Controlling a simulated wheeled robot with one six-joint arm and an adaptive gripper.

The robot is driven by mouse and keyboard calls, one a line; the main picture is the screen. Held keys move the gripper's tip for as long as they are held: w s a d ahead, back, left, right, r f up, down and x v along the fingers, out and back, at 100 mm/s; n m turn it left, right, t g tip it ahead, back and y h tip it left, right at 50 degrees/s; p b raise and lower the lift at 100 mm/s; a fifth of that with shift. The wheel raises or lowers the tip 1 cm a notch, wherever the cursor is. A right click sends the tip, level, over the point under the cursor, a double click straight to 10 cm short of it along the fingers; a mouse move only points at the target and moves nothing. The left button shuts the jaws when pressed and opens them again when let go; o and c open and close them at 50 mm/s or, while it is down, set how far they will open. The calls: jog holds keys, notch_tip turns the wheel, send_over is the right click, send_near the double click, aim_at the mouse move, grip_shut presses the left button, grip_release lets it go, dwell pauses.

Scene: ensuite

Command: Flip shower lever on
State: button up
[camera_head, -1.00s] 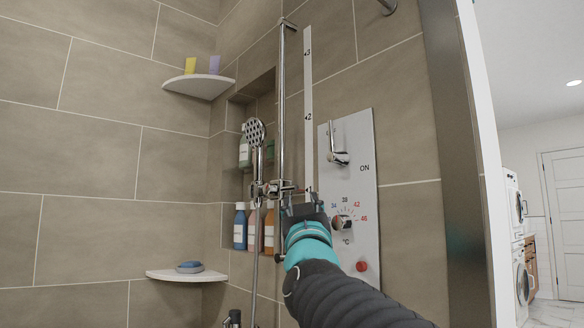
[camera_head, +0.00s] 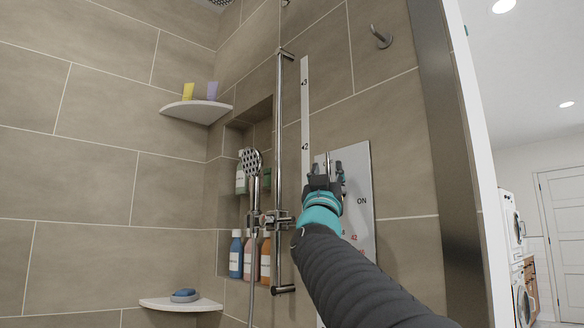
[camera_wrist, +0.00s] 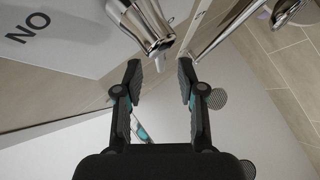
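The shower lever (camera_wrist: 146,28) is a chrome handle on a pale control panel (camera_head: 360,170) with the word ON to the right of the lever. In the head view my gripper (camera_head: 327,172) is in front of the lever and hides most of it. In the wrist view my gripper (camera_wrist: 160,72) is open and empty. The lever's end shows just beyond the fingertips, nearer the left finger. I cannot tell whether a finger touches it.
A chrome riser rail (camera_head: 280,180) with a hand shower (camera_head: 252,165) stands just left of the panel. Bottles (camera_head: 236,255) sit in the wall niche. Corner shelves (camera_head: 197,111) are further left. A metal-edged wall end (camera_head: 455,150) is on the right.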

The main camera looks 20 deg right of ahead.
aim_at(327, 166)
jog(key=shift+p+x, duration=0.4)
jog(key=shift+x, duration=1.3)
grip_shut()
